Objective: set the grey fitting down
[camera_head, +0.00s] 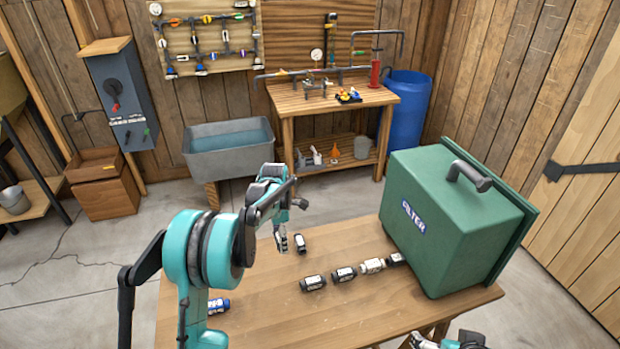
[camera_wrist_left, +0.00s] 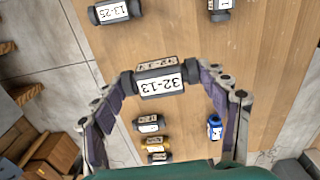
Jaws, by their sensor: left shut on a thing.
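The grey fitting (camera_wrist_left: 160,80) has dark ends and a white label reading 32-13. It sits between the fingertips of my left gripper (camera_wrist_left: 164,84) in the left wrist view, and the gripper is shut on it. In the head view my left gripper (camera_head: 281,241) is over the far left part of the wooden table (camera_head: 270,318); the fitting cannot be made out clearly there. I cannot tell how far it is above the wood. Part of my right gripper (camera_head: 448,342) shows at the bottom edge, its fingers mostly cut off.
A dark fitting (camera_head: 300,244) labelled 13-25 (camera_wrist_left: 114,12) lies close by. A row of fittings (camera_head: 344,274) runs toward the green filter box (camera_head: 455,225). A blue fitting (camera_wrist_left: 214,127) and several others (camera_wrist_left: 150,124) lie nearer my wrist. Bare wood separates them.

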